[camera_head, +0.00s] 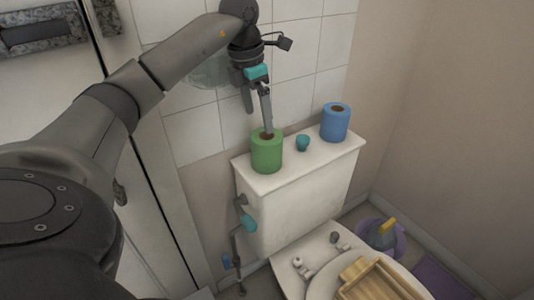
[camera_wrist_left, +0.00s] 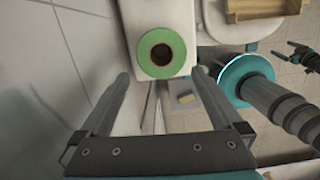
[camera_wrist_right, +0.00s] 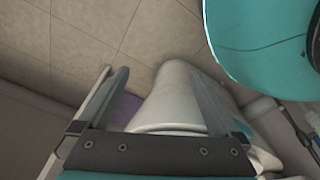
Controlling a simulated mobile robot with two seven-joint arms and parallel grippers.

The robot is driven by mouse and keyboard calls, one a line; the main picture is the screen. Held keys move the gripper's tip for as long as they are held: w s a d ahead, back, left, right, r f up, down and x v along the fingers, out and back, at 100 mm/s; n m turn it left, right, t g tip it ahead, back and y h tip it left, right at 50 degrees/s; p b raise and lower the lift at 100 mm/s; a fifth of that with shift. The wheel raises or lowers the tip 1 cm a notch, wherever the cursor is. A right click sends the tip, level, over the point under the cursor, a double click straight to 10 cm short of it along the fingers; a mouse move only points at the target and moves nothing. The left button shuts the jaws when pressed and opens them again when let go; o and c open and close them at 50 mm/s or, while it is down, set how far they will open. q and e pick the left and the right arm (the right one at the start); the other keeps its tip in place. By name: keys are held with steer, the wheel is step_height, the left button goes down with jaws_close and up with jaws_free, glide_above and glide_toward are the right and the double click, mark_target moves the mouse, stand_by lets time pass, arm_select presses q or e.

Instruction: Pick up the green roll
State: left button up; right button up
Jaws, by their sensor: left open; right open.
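The green roll (camera_head: 267,152) stands upright on the left end of the white toilet tank lid (camera_head: 301,158). In the left wrist view the green roll (camera_wrist_left: 161,52) shows from above, with its dark core hole. My left gripper (camera_head: 266,118) is open and empty. It points down at the roll from above. In the left wrist view its fingers (camera_wrist_left: 161,76) are spread wide, with the roll ahead between them. My right gripper (camera_wrist_right: 155,74) is open and empty over the toilet area, away from the roll. It is not seen in the head view.
A blue roll (camera_head: 335,122) stands at the lid's right end, with a small teal cup (camera_head: 302,143) between the rolls. The tiled wall (camera_head: 290,70) is close behind. A wooden tray (camera_head: 380,282) rests on the toilet. A purple bucket (camera_head: 381,236) stands on the floor.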

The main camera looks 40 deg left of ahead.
mark_target(264, 139)
arm_select(q)
steer(key=f, duration=0.1)
steer(key=f+b, duration=0.1)
steer(key=f, duration=0.3)
steer(key=shift+w+d+f+b, duration=0.15)
steer(key=shift+w+f+b, duration=0.05)
steer(key=shift+w+b, duration=0.2)
steer(key=shift+w+d+f+b, duration=0.15)
steer(key=shift+f+b, duration=0.15)
steer(key=shift+f, duration=0.3)
steer(key=shift+w+d+f+b, duration=0.1)
steer(key=shift+f+b, duration=0.2)
steer(key=shift+f, duration=0.3)
steer(key=shift+w+d+f+b, duration=0.15)
steer(key=shift+f+b, duration=0.25)
steer(key=shift+f, duration=0.4)
steer(key=shift+w+a+f+b, duration=0.15)
steer(key=shift+f+b, duration=0.2)
steer(key=shift+f, duration=0.4)
arm_select(e)
steer(key=w+a+r, duration=0.3)
steer(key=w+r, duration=0.2)
steer(key=r, duration=0.3)
steer(key=shift+a+r+t, duration=0.15)
steer(key=shift+a+t, duration=0.05)
steer(key=shift+t, duration=0.1)
